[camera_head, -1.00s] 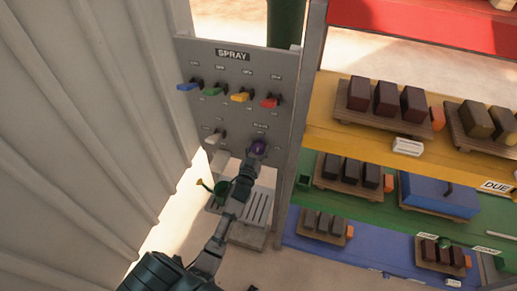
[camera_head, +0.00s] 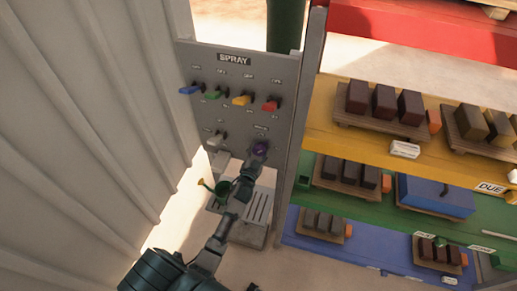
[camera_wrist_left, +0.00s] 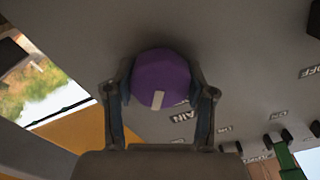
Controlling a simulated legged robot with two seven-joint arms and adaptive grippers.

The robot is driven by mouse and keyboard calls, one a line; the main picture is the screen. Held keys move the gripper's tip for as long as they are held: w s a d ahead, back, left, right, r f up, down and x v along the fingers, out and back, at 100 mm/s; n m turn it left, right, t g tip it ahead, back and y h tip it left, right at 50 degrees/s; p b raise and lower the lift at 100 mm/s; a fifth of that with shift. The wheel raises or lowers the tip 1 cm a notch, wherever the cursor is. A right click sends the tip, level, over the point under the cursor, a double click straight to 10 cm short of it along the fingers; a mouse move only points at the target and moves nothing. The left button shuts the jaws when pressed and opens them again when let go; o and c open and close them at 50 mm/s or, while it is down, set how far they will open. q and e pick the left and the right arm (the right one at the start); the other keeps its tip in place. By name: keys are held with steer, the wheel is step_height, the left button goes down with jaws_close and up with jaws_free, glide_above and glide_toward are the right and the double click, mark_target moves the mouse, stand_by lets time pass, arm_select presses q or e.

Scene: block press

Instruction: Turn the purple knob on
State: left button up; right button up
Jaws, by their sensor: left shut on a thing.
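The purple knob (camera_head: 260,149) is a round knob low on the right of the grey SPRAY panel (camera_head: 233,75). In the left wrist view the purple knob (camera_wrist_left: 160,78) fills the middle, with a small pale mark on its face. My left gripper (camera_head: 256,160) is at the knob, and in the left wrist view its two fingers (camera_wrist_left: 160,100) are on either side of it, closed on it. My right gripper is not in view.
Blue (camera_head: 190,89), green (camera_head: 216,92), yellow (camera_head: 241,99) and red (camera_head: 270,104) handles sit above the knob, and a white handle (camera_head: 215,140) sits left of it. A shelf unit with blocks (camera_head: 398,104) stands right. A corrugated wall (camera_head: 80,120) is left. A green watering can (camera_head: 220,190) stands below.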

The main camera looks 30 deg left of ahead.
arm_select(q)
steer(key=m, duration=0.3)
steer(key=shift+w+r, duration=0.1)
steer(key=shift+r, duration=0.2)
steer(key=m, duration=0.1)
steer(key=m+p, duration=0.1)
steer(key=m, duration=0.1)
steer(key=shift+d+f+m, duration=0.15)
steer(key=shift+m, duration=0.15)
steer(key=m, duration=0.5)
steer(key=shift+d+f, duration=0.1)
steer(key=shift+f, duration=0.1)
steer(key=shift+f+m, duration=0.1)
steer(key=shift+m, duration=0.3)
steer(key=shift+f, duration=0.15)
steer(key=o, duration=1.1)
steer(key=shift+o, duration=0.2)
steer(key=v, duration=1.2)
steer(key=shift+f, duration=0.1)
